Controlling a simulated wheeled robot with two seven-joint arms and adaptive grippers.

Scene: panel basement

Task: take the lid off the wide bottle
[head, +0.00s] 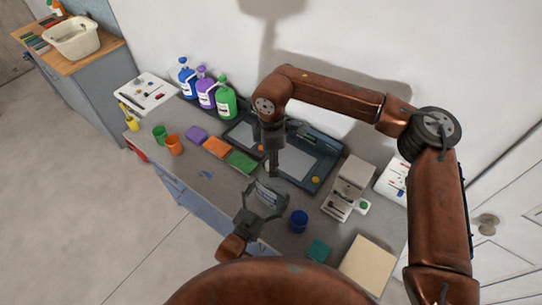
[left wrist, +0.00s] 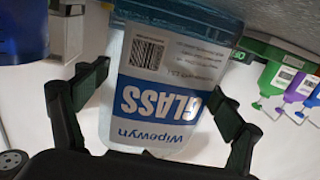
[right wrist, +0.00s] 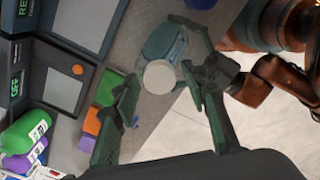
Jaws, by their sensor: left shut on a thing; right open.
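The wide bottle is clear with a white and blue label reading Wipewyn GLASS; it fills the middle of the left wrist view (left wrist: 155,75). My left gripper (head: 262,198) is shut around its body above the worktop's front part; its fingers flank the bottle in the left wrist view (left wrist: 155,85). The white round lid (right wrist: 160,76) shows in the right wrist view on the bottle. My right gripper (head: 272,170) points down from above, just over the bottle. Its fingers are open, one on each side of the lid in the right wrist view, with gaps visible. The head view barely shows the lid.
A blue cup (head: 298,222) stands right of the bottle, with a teal block (head: 318,250) and cream board (head: 367,266) beyond. Orange (head: 217,147) and green (head: 242,162) blocks lie left. Blue, purple and green bottles (head: 226,103) stand at the back. Dark panel trays (head: 313,140) lie behind.

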